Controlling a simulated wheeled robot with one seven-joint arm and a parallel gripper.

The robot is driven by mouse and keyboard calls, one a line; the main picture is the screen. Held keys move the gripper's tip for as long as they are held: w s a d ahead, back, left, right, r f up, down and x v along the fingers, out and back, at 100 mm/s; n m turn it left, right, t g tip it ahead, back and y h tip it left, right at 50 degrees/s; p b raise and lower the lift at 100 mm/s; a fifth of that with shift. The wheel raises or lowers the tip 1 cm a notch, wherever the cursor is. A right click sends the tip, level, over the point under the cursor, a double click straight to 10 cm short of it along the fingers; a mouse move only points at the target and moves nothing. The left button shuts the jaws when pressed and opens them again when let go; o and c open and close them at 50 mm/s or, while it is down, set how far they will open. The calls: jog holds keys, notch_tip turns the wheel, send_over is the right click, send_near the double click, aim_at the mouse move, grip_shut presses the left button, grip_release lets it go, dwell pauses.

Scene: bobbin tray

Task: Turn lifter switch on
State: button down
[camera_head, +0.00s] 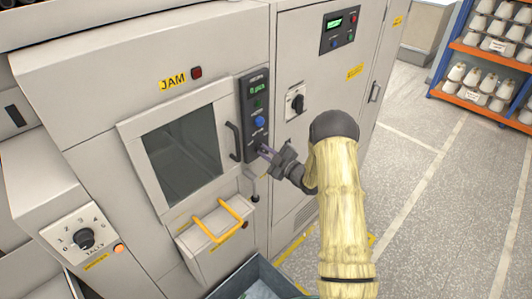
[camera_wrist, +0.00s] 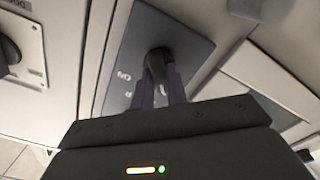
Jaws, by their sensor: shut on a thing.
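A dark switch handle (camera_wrist: 156,60) stands out from a blue-grey plate (camera_wrist: 185,40) marked ON in the wrist view. My gripper (camera_wrist: 160,82) is shut on this handle, one finger on each side, and partly hides it. In the head view my gripper (camera_head: 264,150) reaches to the lower end of the narrow dark control panel (camera_head: 250,88) right of the machine's window. The handle is too small and covered to make out there. The plate's second label is partly hidden, so the handle's exact setting is unclear.
A door handle (camera_head: 234,141) is close left of my gripper. A rotary switch (camera_head: 297,103) sits on the cabinet to the right. A yellow handle (camera_head: 218,222) marks a drawer below the window. A shelf with bobbins (camera_head: 480,75) stands far right; the floor between is clear.

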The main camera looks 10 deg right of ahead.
jog(key=shift+f+m+b, duration=0.15)
jog(key=shift+m+b, duration=0.25)
jog(key=shift+b, duration=0.15)
jog(key=m+b, duration=0.2)
jog(key=shift+f+m+b, duration=0.1)
jog(key=shift+m+b, duration=0.2)
jog(key=shift+b, duration=0.05)
jog(key=m+b, duration=0.2)
jog(key=m, duration=0.2)
jog(key=shift+d+b, duration=0.1)
jog(key=shift+b, duration=0.3)
jog(key=m+b, duration=0.1)
jog(key=m, duration=0.4)
jog(key=shift+d+m, duration=0.1)
jog(key=shift+m, duration=1.8)
jog(key=c, duration=1.4)
grip_release()
